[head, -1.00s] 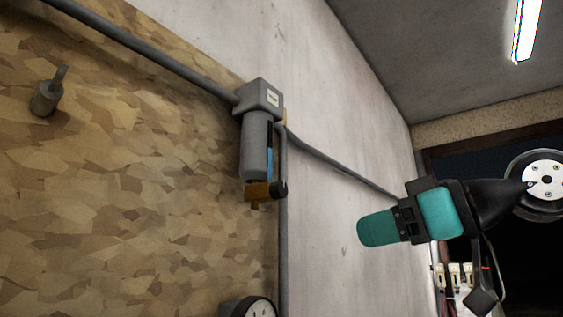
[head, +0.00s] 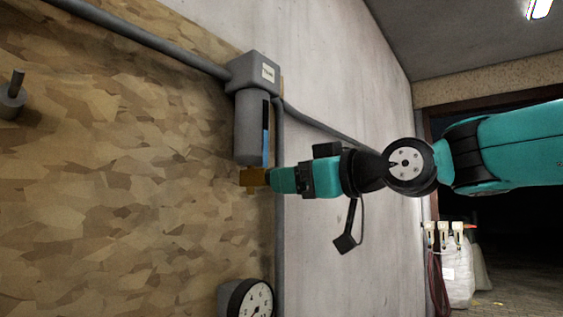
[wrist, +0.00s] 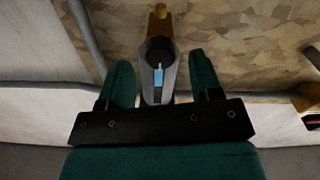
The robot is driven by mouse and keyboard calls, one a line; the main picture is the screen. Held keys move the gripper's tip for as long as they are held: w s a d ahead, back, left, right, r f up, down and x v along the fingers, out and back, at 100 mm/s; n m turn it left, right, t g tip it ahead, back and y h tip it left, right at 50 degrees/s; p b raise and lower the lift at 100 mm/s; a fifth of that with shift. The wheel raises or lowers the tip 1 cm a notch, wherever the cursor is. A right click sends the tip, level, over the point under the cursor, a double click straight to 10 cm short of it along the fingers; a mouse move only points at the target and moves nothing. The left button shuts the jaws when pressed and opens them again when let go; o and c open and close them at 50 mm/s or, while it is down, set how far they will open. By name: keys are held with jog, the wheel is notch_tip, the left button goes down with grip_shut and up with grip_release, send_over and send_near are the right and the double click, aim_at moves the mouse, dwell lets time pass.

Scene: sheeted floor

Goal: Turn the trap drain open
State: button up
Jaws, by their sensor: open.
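The trap is a grey box head with a grey cylinder (head: 250,130) hanging below it and a blue strip on its side. The brass drain also shows in the wrist view (wrist: 160,24), past the fingertips. I cannot tell whether the fingers touch it.
A grey pipe (head: 140,43) enters the trap from the upper left, and another runs down beside it. A round gauge (head: 250,298) sits below. A grey stub fitting (head: 12,97) is at the far left. White clips and a bag (head: 457,270) stand by the dark doorway at right.

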jog(key=shift+p+x, duration=0.45)
jog(key=shift+x, duration=0.95)
jog(key=c, duration=0.9)
jog(key=shift+c, duration=0.2)
